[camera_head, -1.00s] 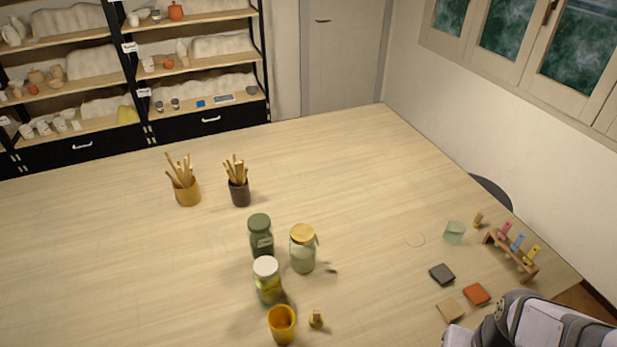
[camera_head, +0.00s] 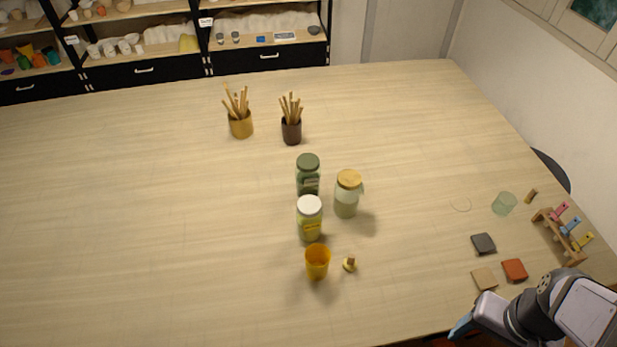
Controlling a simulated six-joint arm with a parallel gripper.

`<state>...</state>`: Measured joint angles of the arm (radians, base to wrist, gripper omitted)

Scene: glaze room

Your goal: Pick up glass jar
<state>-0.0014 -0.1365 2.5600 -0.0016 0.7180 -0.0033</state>
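Three glass jars stand upright close together in the middle of the table. One is dark green with a green lid (camera_head: 308,176), at the back. One is pale green with a wooden-coloured lid (camera_head: 347,195), on the right. One is yellowish with a white lid and a label (camera_head: 310,219), in front. I cannot tell which of them the task means. My arm shows at the lower right, well apart from the jars. My gripper's fingertips are not visible in the frame.
A yellow cup (camera_head: 317,262) and a small brass-coloured piece (camera_head: 350,265) stand in front of the jars. Two brush holders (camera_head: 240,125) (camera_head: 291,131) stand behind. Tiles (camera_head: 514,270), a greenish glass (camera_head: 504,203) and a small wooden rack (camera_head: 560,238) are at right. The table's left side is clear.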

